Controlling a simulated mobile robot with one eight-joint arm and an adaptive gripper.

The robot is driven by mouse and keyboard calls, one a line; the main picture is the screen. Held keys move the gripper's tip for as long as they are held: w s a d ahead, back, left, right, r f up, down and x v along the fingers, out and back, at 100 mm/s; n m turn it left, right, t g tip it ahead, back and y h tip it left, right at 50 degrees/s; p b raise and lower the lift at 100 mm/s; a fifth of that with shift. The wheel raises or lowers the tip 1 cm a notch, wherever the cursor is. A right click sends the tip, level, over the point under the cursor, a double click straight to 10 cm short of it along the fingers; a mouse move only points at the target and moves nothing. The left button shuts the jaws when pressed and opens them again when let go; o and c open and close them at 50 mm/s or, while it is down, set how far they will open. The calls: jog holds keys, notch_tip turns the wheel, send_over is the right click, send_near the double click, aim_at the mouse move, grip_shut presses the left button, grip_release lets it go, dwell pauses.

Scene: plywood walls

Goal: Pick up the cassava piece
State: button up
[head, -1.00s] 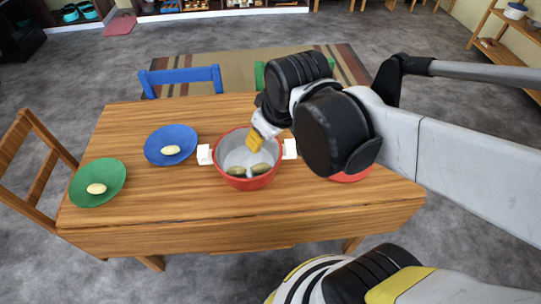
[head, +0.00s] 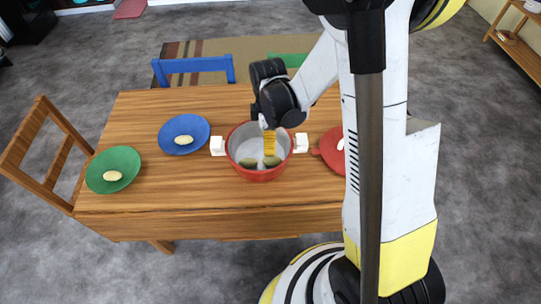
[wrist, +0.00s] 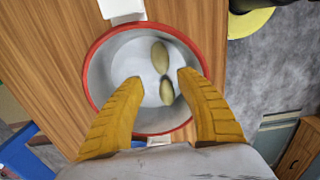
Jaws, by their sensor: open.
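Two olive-brown oval pieces lie on the floor of a red pot with a pale inside (head: 232,160). In the wrist view, one piece (wrist: 160,57) lies beyond my fingertips, and the other (wrist: 167,91) lies between them in the picture. Pale oval pieces lie on the blue plate (head: 170,128), the green plate (head: 96,183) and a red plate or dish (head: 330,148). I cannot tell by looks which piece is the cassava. My gripper (wrist: 160,82), with yellow fingers, is open and points down into the pot. It also shows in the head view (head: 269,146). It holds nothing.
The pot's white handles (head: 217,146) stick out at both sides. The pot wall (wrist: 90,75) surrounds my fingers closely. The wooden table (head: 165,205) is clear in front. A wooden chair (head: 40,155) stands left; blue (head: 190,66) and green chair backs (head: 290,60) stand behind.

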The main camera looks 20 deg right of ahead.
aim_at(269, 159)
notch_tip(269, 159, down, 5)
jog(key=shift+f+b, duration=0.1)
jog(key=shift+b, duration=0.8)
notch_tip(269, 159, down, 5)
jog(key=b, duration=0.2)
jog(key=shift+s+b, duration=0.15)
jog(key=shift+b, duration=0.15)
grip_shut()
